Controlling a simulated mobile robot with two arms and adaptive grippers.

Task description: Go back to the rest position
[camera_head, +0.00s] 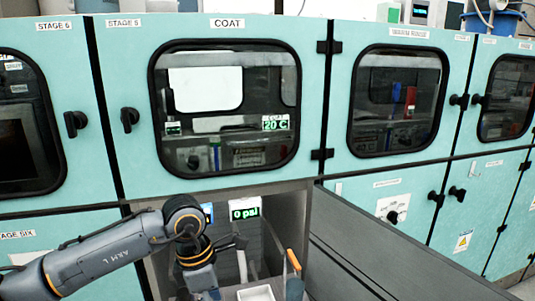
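My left arm comes in from the left and bends down at the wrist, in front of an open compartment below the COAT window. Only the upper part of my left gripper (208,292) shows at the bottom edge. Its fingers are cut off, so I cannot see whether it is open or holds anything. My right arm and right gripper are not in view.
A lower door (385,262) stands swung open to the right of the compartment. Inside are a green "0 psi" display (244,214), an orange-handled item (294,262) and a white tray (256,293). The COAT door (225,180) is shut, with "20 C" showing.

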